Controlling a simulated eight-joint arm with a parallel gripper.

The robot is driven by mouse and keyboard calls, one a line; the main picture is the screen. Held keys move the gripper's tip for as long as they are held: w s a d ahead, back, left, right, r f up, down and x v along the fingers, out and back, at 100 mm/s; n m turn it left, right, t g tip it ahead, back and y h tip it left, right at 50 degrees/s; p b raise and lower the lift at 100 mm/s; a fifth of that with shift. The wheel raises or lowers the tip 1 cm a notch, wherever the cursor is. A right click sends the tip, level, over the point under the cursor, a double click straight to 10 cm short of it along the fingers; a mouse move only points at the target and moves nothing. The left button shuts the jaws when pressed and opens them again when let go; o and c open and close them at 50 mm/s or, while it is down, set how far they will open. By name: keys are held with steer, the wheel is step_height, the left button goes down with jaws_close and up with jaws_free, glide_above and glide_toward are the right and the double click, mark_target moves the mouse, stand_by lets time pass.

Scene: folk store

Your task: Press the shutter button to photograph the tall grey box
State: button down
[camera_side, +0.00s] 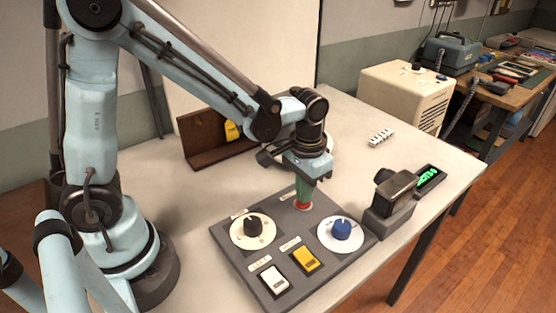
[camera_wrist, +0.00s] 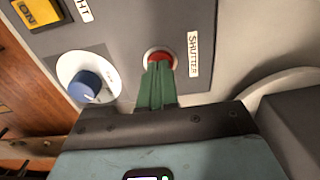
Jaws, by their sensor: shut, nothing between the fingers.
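The red shutter button (camera_wrist: 160,57) sits in a pale ring on the grey control panel (camera_wrist: 120,25), beside a "SHUTTER" label (camera_wrist: 193,54). My gripper (camera_wrist: 158,66) is shut and empty, its green fingertips over the near part of the button. In the side view my gripper (camera_side: 304,203) points down at the button, whose red edge shows below the tips. Whether the button is pressed in, I cannot tell. A dark camera-like device (camera_side: 395,190) stands right of the panel. I cannot make out the tall grey box for certain; a dark grey block (camera_wrist: 295,125) shows at lower right in the wrist view.
The panel also holds a black knob (camera_side: 254,226), a blue knob (camera_side: 341,229), a white switch (camera_side: 274,280) and a yellow switch (camera_side: 305,261). A green-lit display (camera_side: 428,176) is by the device. A brown rack (camera_side: 205,146) stands behind. The table's right side is mostly clear.

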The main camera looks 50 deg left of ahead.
steer(key=shift+f, duration=0.15)
steer(key=shift+f, duration=0.95)
steer(key=shift+r, duration=0.1)
step_height(320, 180, up, 15)
steer(key=shift+f, duration=0.2)
stand_by(0.4)
stand_by(0.5)
steer(key=s+a+f+t, duration=0.2)
steer(key=s+a+t, duration=0.3)
steer(key=s+t, duration=0.1)
steer(key=shift+a+f+t, duration=0.15)
steer(key=shift+a+t, duration=0.1)
steer(key=shift+t, duration=0.35)
